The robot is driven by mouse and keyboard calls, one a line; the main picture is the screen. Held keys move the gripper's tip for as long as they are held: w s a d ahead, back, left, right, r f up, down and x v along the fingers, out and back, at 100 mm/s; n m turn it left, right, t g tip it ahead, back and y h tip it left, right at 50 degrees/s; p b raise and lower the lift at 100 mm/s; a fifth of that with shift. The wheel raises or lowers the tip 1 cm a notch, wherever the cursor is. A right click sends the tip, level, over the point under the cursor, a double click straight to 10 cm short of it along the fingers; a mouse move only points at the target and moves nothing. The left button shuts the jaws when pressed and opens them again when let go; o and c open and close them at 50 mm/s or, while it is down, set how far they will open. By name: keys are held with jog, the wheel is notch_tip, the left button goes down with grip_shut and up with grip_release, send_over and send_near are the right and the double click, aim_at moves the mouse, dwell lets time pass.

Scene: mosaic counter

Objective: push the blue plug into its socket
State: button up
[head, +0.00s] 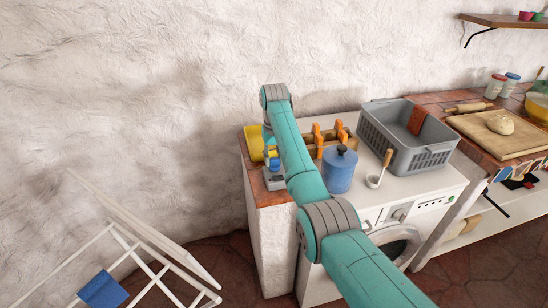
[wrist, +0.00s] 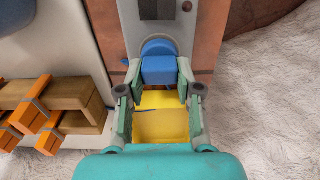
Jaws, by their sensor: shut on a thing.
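In the wrist view, the blue plug (wrist: 158,70) is a block between the two fingertips of my gripper (wrist: 159,80), which is shut on it. A rounded blue part (wrist: 157,47) shows right beyond the plug. I cannot tell whether it belongs to the plug or to the socket. Beyond it is a grey housing (wrist: 160,12) with a slotted plate; the socket opening itself is hidden. In the head view, the grey housing (head: 272,181) stands on the left end of the counter, with blue just above it, partly behind my arm.
A yellow tray (wrist: 160,126) lies below my gripper. Wooden blocks with orange clamps (wrist: 62,93) are to its left in the wrist view.

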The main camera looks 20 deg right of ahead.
jog(key=shift+f, duration=0.25)
jog(key=o, duration=1.1)
jog(key=shift+o, duration=0.2)
